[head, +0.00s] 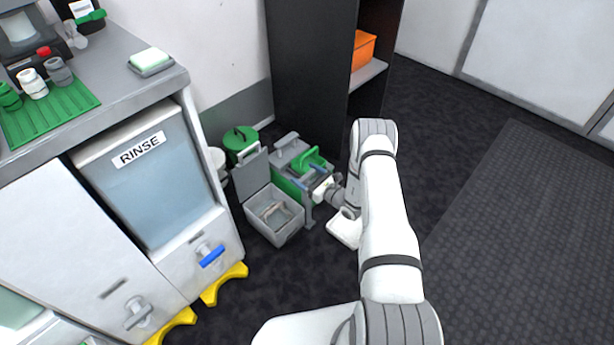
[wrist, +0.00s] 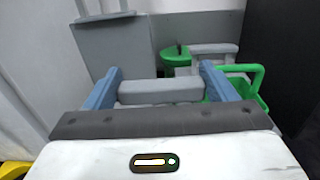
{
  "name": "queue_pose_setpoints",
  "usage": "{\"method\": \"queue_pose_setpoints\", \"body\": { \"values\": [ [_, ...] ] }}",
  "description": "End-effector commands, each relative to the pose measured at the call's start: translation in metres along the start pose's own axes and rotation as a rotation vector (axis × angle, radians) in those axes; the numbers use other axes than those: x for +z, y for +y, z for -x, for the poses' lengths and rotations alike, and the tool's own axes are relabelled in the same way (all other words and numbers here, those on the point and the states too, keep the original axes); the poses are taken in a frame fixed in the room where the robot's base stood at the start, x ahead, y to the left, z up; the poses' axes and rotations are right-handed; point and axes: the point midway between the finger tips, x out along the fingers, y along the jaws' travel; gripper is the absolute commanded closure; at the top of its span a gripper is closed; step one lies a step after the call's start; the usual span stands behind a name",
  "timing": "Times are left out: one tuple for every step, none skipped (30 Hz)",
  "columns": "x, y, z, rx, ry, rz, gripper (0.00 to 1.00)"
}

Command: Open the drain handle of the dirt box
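A grey and green box (head: 288,182) stands on the floor, with a green loop handle on top (head: 313,158); no label shows whether it is the dirt box. My gripper (head: 314,180) is at its front right side. In the wrist view, the two blue fingers of my gripper (wrist: 160,82) are wide apart. A grey bar (wrist: 160,91) lies across the gap between them. I cannot tell whether the fingers touch it or whether it is the drain handle. The green handle also shows in the wrist view (wrist: 242,70), just right of the right finger.
An open grey bin (head: 285,229) with a raised lid stands left of my gripper. A green lidded bucket (head: 240,140) is behind it. The RINSE cabinet (head: 150,190) with a blue valve handle (head: 212,256) fills the left. Dark shelving (head: 305,75) stands behind; floor at right is clear.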

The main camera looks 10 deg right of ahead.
Motion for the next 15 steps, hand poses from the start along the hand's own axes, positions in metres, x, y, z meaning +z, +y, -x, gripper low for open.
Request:
{"method": "queue_pose_setpoints", "body": {
  "values": [
    [0.0003, -0.0002, -0.0002, 0.000, 0.000, 0.001, 0.18],
    [0.0003, -0.0002, -0.0002, 0.000, 0.000, 0.001, 0.15],
    [0.0003, -0.0001, -0.0002, 0.000, 0.000, 0.001, 0.12],
    [0.0002, -0.0001, -0.0002, 0.000, 0.000, 0.001, 0.10],
    [0.0002, -0.0001, -0.0002, 0.000, 0.000, 0.001, 0.07],
    [0.0002, 0.0000, -0.0002, 0.000, 0.000, 0.001, 0.04],
    [0.0002, 0.0000, -0.0001, 0.000, 0.000, 0.000, 0.02],
    [0.0001, 0.0000, -0.0001, 0.000, 0.000, 0.000, 0.01],
    [0.0001, 0.0000, -0.0001, 0.000, 0.000, 0.000, 0.01],
    [0.0001, 0.0001, -0.0001, 0.000, 0.000, 0.000, 0.01],
    [0.0000, 0.0001, -0.0001, 0.000, 0.000, 0.000, 0.01],
    [0.0000, 0.0001, -0.0001, 0.000, 0.000, 0.000, 0.01],
    [0.0000, 0.0001, 0.0000, 0.000, 0.000, 0.000, 0.01],
    [0.0001, 0.0001, 0.0004, -0.001, 0.000, 0.000, 0.01],
    [0.0003, -0.0001, 0.0018, -0.001, 0.000, 0.000, 0.01]
  ]
}}
